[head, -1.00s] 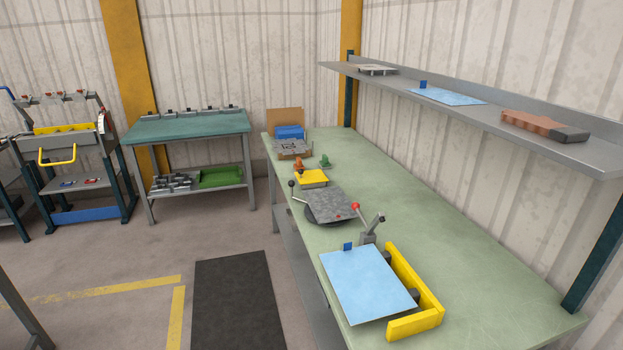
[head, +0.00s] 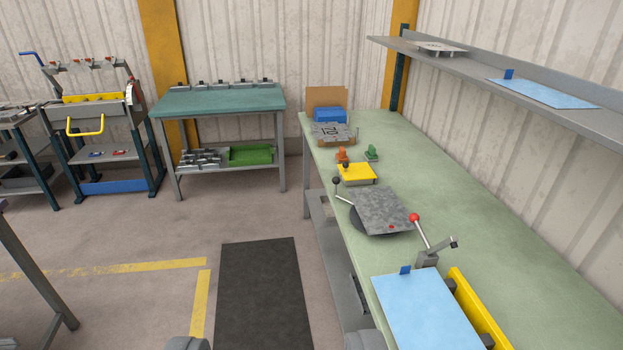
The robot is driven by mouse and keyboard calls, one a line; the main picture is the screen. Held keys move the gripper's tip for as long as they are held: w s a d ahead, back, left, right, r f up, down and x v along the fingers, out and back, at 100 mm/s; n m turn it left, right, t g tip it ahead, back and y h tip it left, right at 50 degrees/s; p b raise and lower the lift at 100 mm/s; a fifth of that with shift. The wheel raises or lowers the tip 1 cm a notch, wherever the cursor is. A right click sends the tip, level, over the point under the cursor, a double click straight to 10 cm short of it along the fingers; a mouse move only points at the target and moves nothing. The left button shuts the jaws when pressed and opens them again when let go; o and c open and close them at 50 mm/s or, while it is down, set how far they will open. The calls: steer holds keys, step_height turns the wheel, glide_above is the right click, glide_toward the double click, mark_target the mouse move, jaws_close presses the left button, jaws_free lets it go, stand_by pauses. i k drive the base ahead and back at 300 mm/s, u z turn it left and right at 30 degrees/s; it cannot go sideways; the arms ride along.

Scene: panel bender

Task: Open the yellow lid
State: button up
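The yellow lid (head: 357,174) is a small flat square on a low grey box on the green workbench, past the round turntable. It lies flat and looks shut. A black knob (head: 346,164) shows at its far left corner; I cannot tell whether it belongs to the lid. My gripper (head: 277,343) shows only as two grey rounded tips at the bottom edge, set wide apart with nothing between them. It is well short of the lid, and the rest of it is out of frame.
On the workbench (head: 480,240), a grey plate (head: 383,211) on a turntable, a red-knobbed lever (head: 415,218) and a blue sheet (head: 425,312) lie nearer than the lid. Orange (head: 342,155) and green (head: 371,152) pieces stand behind it. The floor at left is clear around a dark mat (head: 262,290).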

mark_target(352, 171)
steer(key=u, duration=0.3)
steer(key=i, duration=2.55)
steer(key=z, duration=0.55)
steer(key=i, duration=0.9)
steer(key=z, duration=0.25)
